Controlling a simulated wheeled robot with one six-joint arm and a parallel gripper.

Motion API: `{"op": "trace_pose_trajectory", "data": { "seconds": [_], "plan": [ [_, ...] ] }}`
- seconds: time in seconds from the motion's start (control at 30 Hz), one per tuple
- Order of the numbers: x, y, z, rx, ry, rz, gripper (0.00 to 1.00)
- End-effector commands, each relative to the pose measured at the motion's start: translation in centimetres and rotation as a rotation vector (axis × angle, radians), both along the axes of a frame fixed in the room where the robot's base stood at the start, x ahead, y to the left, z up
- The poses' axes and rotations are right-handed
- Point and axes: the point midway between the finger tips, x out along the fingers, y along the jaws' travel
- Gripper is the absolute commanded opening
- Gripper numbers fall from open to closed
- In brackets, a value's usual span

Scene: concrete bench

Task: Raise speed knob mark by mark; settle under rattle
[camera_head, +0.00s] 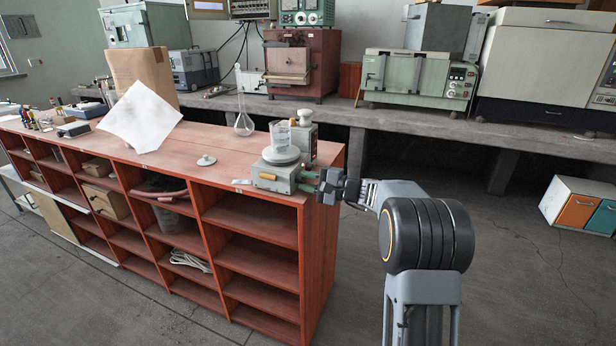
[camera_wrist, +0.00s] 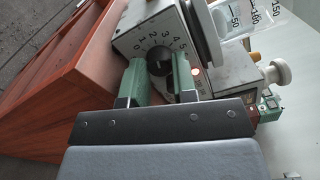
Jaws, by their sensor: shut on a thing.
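The stirrer (camera_head: 272,176) is a grey-green box with a round pale plate (camera_head: 281,156) on top, at the right end of the red-brown cabinet. A clear beaker (camera_head: 280,136) stands on the plate; its printed marks show in the wrist view (camera_wrist: 238,14). The black speed knob (camera_wrist: 159,60) sits on the stirrer's front, ringed by numerals from 0 to 5. My gripper (camera_wrist: 158,80) is shut on the knob, one green finger on each side. In the head view my gripper (camera_head: 312,182) reaches the stirrer from the right. I cannot read the knob's pointer or see the beaker's contents clearly.
The cabinet (camera_head: 317,230) has open shelves; its edge is close beside my gripper. A small round lid (camera_head: 206,161), a glass flask (camera_head: 243,122) and a white sheet (camera_head: 141,117) are on its top. Open floor (camera_head: 520,280) lies to the right.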

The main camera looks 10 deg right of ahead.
Motion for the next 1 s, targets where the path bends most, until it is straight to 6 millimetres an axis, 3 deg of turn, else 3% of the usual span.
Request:
{"op": "trace_pose_trajectory", "data": {
  "seconds": [0.5, 1.0],
  "plan": [
    [-0.06, -0.01, -0.01, 0.192, 0.271, 0.001, 0.02],
    [-0.07, -0.01, -0.24, 0.234, 0.328, 0.001, 0.02]
  ]
}}
